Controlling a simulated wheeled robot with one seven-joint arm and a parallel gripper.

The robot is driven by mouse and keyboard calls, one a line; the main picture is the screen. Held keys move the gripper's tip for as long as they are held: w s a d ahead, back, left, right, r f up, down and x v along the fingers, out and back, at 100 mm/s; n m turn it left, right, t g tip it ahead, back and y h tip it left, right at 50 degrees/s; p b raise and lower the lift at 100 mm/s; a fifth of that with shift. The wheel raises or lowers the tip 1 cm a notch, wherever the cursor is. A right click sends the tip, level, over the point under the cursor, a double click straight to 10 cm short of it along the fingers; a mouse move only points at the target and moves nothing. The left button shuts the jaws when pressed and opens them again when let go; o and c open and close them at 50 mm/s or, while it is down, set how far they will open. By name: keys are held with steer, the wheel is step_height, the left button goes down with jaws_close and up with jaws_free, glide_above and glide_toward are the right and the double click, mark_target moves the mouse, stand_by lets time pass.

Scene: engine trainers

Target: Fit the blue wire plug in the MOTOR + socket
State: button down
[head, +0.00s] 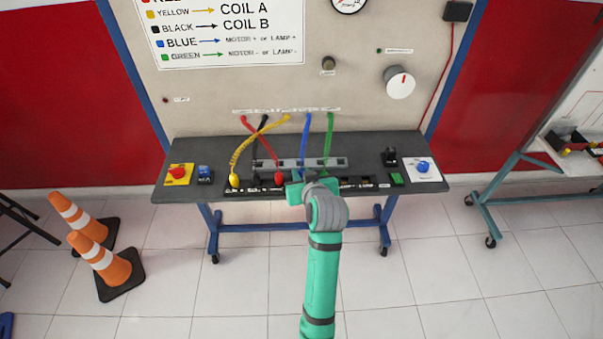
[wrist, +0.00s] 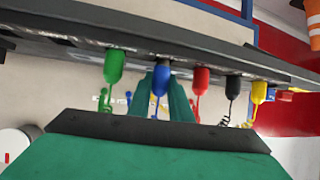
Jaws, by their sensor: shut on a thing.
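The blue plug (wrist: 160,80) is between the two teal fingers of my gripper (wrist: 162,92) in the wrist view, and the gripper is shut on it. The plug's tip is close to the dark socket strip (wrist: 60,40); I cannot tell whether it is in a socket. In the head view my gripper (head: 303,187) is over the front of the bench and hides the blue plug. The blue wire (head: 306,140) runs from the back panel down to it. The MOTOR + socket and its label cannot be made out.
A green plug (wrist: 114,66) is close on one side of my gripper, a red plug (wrist: 201,78) on the other. Black (wrist: 233,87) and yellow (wrist: 259,92) plugs stand farther along. A grey rail (head: 335,162) lies behind. Traffic cones (head: 103,262) stand on the floor left.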

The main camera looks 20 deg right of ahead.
steer(key=shift+f, duration=0.4)
steer(key=c, duration=1.8)
jaws_free()
steer(key=shift+c, duration=0.2)
steer(key=v, duration=0.5)
steer(key=shift+w+r, duration=0.2)
steer(key=shift+r, duration=0.2)
steer(key=shift+r, duration=2.25)
